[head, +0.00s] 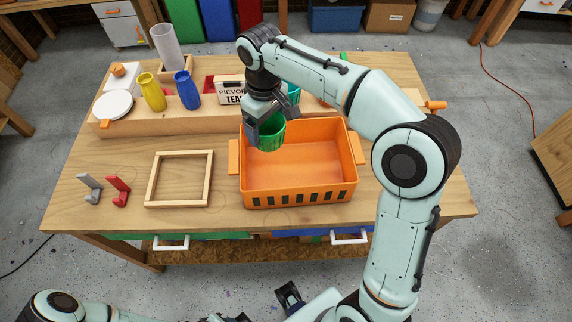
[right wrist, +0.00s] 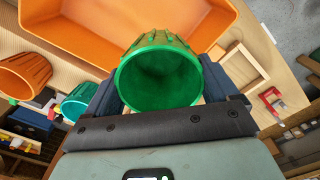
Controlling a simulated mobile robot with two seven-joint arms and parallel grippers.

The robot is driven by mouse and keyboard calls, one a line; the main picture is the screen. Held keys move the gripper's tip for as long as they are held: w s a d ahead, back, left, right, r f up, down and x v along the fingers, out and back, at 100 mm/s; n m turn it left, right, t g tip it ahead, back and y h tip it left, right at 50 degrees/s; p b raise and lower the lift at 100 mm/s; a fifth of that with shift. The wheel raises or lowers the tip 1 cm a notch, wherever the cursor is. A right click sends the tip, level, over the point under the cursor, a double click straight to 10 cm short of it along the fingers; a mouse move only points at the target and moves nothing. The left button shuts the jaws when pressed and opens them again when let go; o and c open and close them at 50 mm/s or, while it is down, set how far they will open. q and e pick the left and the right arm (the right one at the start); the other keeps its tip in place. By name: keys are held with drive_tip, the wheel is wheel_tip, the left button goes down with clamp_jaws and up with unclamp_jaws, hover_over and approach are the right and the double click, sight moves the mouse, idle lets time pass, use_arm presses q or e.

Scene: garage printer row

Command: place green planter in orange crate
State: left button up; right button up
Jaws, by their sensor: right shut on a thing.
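The green planter (head: 270,136) is held upright by my right gripper (head: 271,121), above the back left corner of the orange crate (head: 300,193). The gripper is shut on it, with a finger on each side. In the right wrist view the green planter (right wrist: 160,76) shows its open mouth, empty, between the fingers. The orange crate (right wrist: 222,22) lies beyond it there. The crate looks empty in the head view, though its back left corner is hidden by the planter. Parts of my left arm show along the bottom edge; its jaw state is unclear.
A wooden rack behind the crate holds a yellow cup (head: 153,92), a blue cup (head: 187,90) and a lettered sign (head: 231,92). A teal planter (head: 293,93) stands behind my gripper. A wooden frame (head: 150,181) and red hook (head: 119,190) lie left of the crate.

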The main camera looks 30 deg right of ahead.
sight(268, 132)
use_arm(q)
drive_tip(key=f+b, duration=0.1)
drive_tip(key=s+f+b, duration=0.1)
drive_tip(key=shift+f, duration=0.4)
use_arm(e)
wheel_tip(268, 132, down, 16)
drive_tip(key=shift+f, duration=0.1)
drive_tip(key=shift+f, duration=0.1)
drive_tip(key=o, duration=0.7)
drive_tip(key=shift+f, duration=0.1)
drive_tip(key=shift+c, duration=0.2)
drive_tip(key=shift+o, duration=0.8)
drive_tip(key=shift+r, duration=0.25)
wheel_tip(268, 132, up, 12)
drive_tip(key=shift+p, duration=0.8)
use_arm(q)
drive_tip(key=shift+w+r, duration=0.3)
drive_tip(key=shift+r, duration=0.65)
drive_tip(key=shift+s, duration=0.1)
use_arm(e)
drive_tip(key=shift+s+f, duration=0.1)
